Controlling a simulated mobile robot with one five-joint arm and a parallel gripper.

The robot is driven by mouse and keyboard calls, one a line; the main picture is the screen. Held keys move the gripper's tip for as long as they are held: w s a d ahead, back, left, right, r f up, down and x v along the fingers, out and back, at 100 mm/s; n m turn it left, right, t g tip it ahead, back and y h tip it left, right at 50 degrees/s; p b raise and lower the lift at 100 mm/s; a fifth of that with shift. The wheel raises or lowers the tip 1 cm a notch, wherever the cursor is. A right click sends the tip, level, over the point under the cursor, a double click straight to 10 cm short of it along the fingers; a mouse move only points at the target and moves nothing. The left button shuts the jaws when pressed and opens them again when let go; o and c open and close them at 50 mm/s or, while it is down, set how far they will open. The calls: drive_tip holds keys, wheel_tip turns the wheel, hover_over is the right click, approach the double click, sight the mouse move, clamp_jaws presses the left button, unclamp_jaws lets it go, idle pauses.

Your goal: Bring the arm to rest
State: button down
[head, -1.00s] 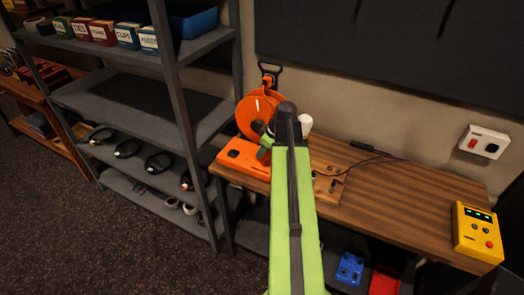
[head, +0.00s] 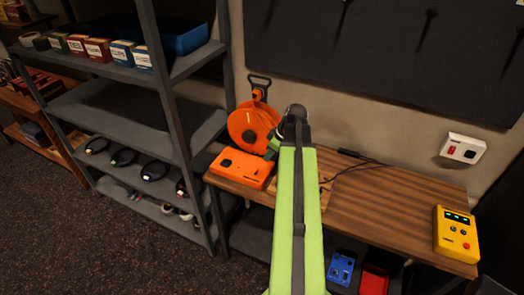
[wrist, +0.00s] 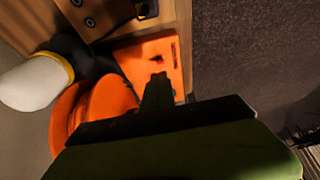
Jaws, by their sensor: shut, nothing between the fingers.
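My green arm (head: 298,215) reaches out over the wooden bench in the head view. My gripper (head: 272,151) is at its far end, partly hidden by the arm, in front of the orange cable reel (head: 248,125). In the wrist view my gripper (wrist: 158,80) shows as one narrow dark green shape, its fingers shut together with nothing held. It overlaps the orange box (wrist: 150,60) in that picture, and the reel (wrist: 108,102) is to its left. I cannot tell whether it touches either.
The wooden bench (head: 385,205) carries a yellow device (head: 455,235) at right. A grey shelf rack (head: 110,115) stands at left with boxes and cable coils. A white object with a yellow band (wrist: 30,82) is close in the wrist view. Open floor (head: 90,245) is at lower left.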

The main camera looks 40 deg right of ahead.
drive_tip(key=w+a+f+n+g+b, duration=0.15)
drive_tip(key=w+a, duration=0.25)
drive_tip(key=a, duration=0.6)
drive_tip(key=w+a+f+n+y, duration=0.15)
drive_tip(key=w+a, duration=0.25)
drive_tip(key=a, duration=0.5)
drive_tip(key=w+a+n+g+b, duration=0.15)
drive_tip(key=w+a, duration=0.25)
drive_tip(key=a, duration=0.6)
drive_tip(key=s+a+f+m+h, duration=0.1)
drive_tip(key=s+a+m, duration=0.2)
drive_tip(key=a, duration=0.3)
drive_tip(key=s+a+f+m+g+h, duration=0.1)
drive_tip(key=s+a+m+h, duration=0.1)
drive_tip(key=a+m, duration=0.3)
drive_tip(key=shift+s+a+f, duration=0.2)
drive_tip(key=shift+s+a, duration=0.45)
drive_tip(key=shift+a, duration=0.55)
drive_tip(key=shift+m, duration=0.25)
